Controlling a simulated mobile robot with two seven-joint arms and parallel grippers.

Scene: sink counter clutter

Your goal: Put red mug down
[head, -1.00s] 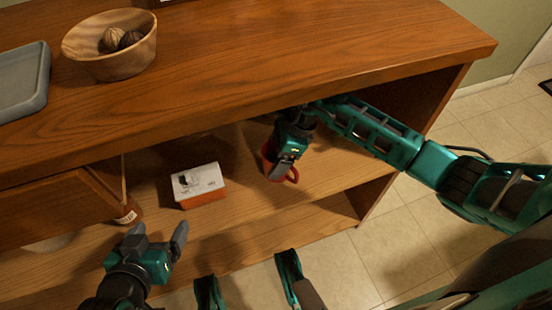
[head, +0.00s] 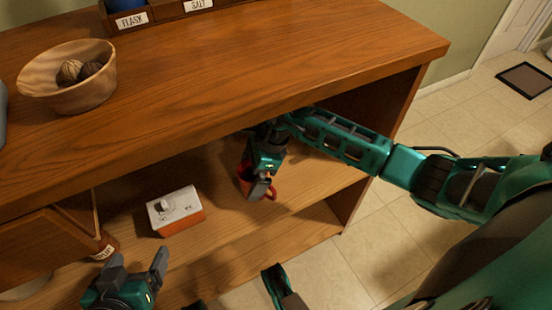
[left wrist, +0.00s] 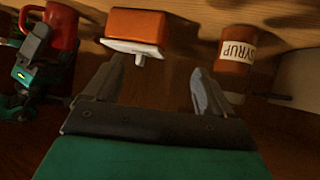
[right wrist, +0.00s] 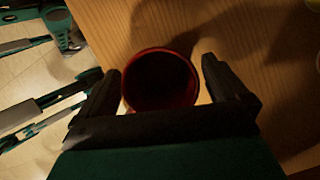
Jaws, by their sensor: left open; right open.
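The red mug (head: 243,178) stands on the shelf under the counter top, partly hidden by my right gripper (head: 262,190). In the right wrist view the mug (right wrist: 160,80) shows its dark open mouth between the two fingers. My right gripper (right wrist: 165,85) is open, one finger on each side of the mug; whether either finger touches it I cannot tell. The mug (left wrist: 62,28) also shows in the left wrist view, beside my right gripper. My left gripper (head: 138,262) is open and empty in front of the shelf, near a syrup bottle (left wrist: 236,50).
An orange and white box (head: 176,212) stands on the shelf left of the mug. A drawer (head: 45,240) is at the left. On the counter are a wooden bowl (head: 75,90) and labelled holders (head: 130,20). Bare shelf (head: 225,215) lies between box and mug.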

